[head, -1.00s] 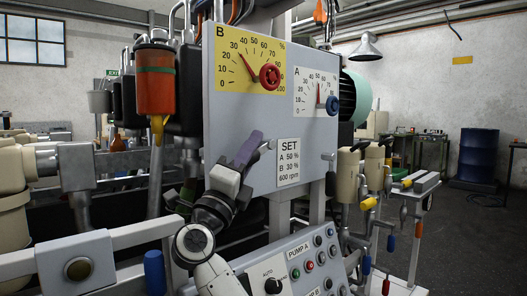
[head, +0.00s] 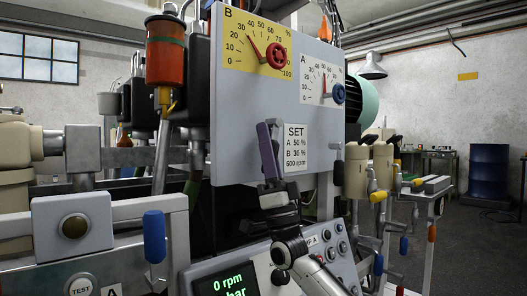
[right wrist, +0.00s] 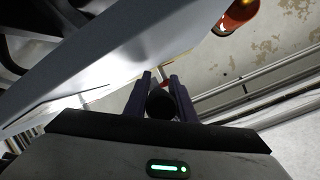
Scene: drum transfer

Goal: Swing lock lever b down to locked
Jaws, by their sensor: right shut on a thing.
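Lock lever b sits on the grey panel (head: 240,110), left of the SET card (head: 297,147) and below the yellow B scale (head: 237,62). My right gripper (head: 268,143) stands upright in front of the panel with its purple fingers shut on the lever, which they mostly hide in the head view. In the right wrist view the lever's dark round end (right wrist: 160,103) shows between the two fingers of my right gripper (right wrist: 162,85). The lever's exact angle cannot be told. My left gripper is not in view.
Above are the red B knob (head: 277,58) and blue A knob (head: 339,93). A red-orange cylinder (head: 165,52) hangs left of the panel. A blue drum (head: 489,170) stands far right.

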